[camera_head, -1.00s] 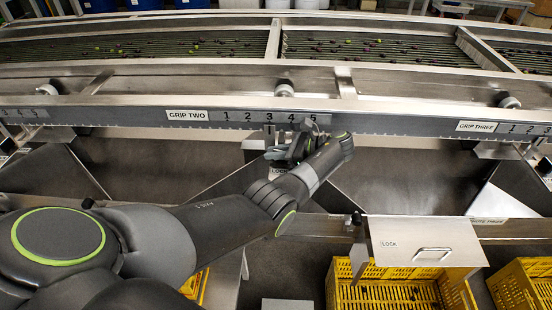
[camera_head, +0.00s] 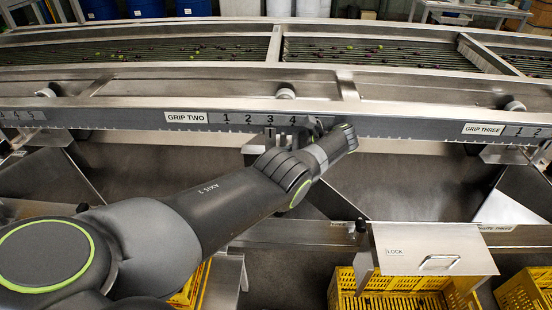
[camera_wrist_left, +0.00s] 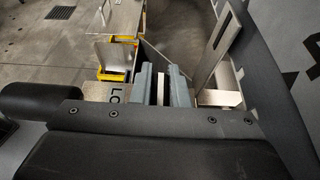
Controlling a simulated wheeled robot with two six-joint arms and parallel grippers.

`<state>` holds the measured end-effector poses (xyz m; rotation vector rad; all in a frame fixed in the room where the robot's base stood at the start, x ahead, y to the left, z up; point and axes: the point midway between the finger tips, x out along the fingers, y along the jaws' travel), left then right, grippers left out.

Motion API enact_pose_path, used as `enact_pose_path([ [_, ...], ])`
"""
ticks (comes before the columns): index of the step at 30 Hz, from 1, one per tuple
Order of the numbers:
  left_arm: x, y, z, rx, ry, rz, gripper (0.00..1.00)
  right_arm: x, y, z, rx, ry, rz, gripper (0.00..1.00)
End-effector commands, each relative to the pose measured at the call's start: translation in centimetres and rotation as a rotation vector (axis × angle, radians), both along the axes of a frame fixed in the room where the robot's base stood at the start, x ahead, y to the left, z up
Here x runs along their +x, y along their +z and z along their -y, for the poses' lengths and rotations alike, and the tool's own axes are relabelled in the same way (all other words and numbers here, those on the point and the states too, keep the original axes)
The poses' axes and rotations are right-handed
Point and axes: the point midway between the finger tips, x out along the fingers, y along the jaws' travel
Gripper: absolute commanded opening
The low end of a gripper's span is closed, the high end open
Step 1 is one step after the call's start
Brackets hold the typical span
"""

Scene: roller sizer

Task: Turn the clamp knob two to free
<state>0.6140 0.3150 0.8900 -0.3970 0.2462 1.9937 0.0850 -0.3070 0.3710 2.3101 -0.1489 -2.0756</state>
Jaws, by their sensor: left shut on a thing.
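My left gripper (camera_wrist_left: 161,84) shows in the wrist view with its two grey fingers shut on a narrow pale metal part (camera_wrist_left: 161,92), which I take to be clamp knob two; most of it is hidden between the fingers. A lettered plate reading "LO" (camera_wrist_left: 112,92) lies just left of the fingers. In the head view my left arm reaches to the rail below the GRIP TWO label (camera_head: 186,118) and its number scale (camera_head: 262,120). My wrist hides the fingertips, the knob and the lower scale end there. My right gripper is not in view.
The roller bed (camera_head: 140,48) with small dark and green fruit runs behind the rail. A metal lid (camera_head: 425,262) with a handle stands over a yellow crate (camera_head: 372,300). Metal chute panels (camera_head: 430,185) flank the arm. GRIP THREE (camera_head: 484,129) is at right.

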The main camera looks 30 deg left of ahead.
Motion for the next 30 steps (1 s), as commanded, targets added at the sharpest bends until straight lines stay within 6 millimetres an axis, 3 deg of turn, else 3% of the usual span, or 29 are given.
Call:
enact_pose_path([
  [18,-0.17,-0.28,0.04,-0.003,0.013,-0.004,0.00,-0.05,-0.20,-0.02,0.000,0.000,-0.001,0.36],
  [19,-0.17,-0.29,0.05,-0.003,0.013,-0.004,0.17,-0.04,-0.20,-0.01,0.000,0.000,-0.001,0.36],
  [23,-0.15,-0.24,0.04,-0.003,0.013,-0.004,0.34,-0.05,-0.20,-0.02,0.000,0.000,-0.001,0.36],
  [30,-0.08,-0.12,0.01,-0.002,0.012,-0.001,0.36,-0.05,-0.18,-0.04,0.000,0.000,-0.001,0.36],
])
